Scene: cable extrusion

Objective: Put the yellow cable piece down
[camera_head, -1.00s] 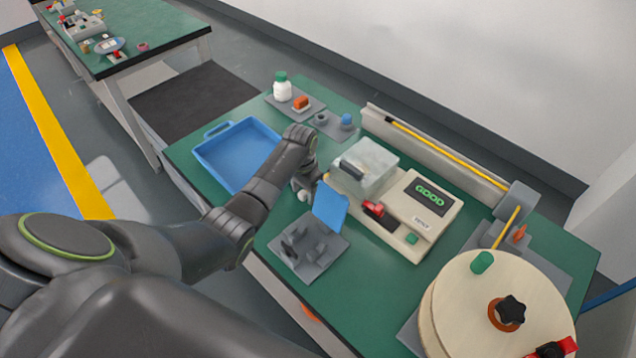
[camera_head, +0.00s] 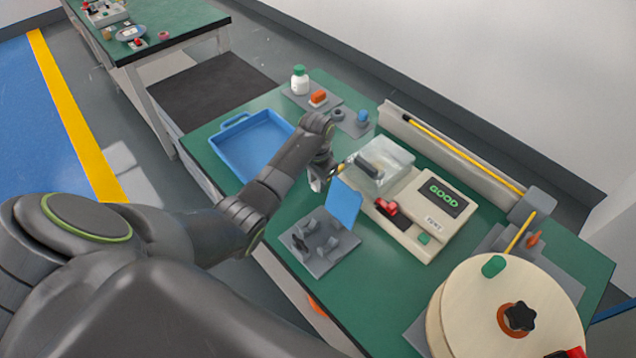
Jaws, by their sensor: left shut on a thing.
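My left gripper (camera_head: 322,180) is over the table, between the blue tray and the beige tester, just behind the upright blue plate. It is shut on the yellow cable piece (camera_head: 341,167). Only a small yellow bit of the piece shows beside the fingers, close to the tester's clear cover; the rest is hidden by the gripper. I cannot tell whether the piece touches the tester. My right gripper is not in view.
The blue tray (camera_head: 222,151) is empty. The tester (camera_head: 452,221) reads GOOD. A grey fixture (camera_head: 318,262) with a blue plate (camera_head: 345,203) stands in front. A long yellow cable (camera_head: 460,152) lies along the back rail. A wooden spool (camera_head: 467,312) stands at right.

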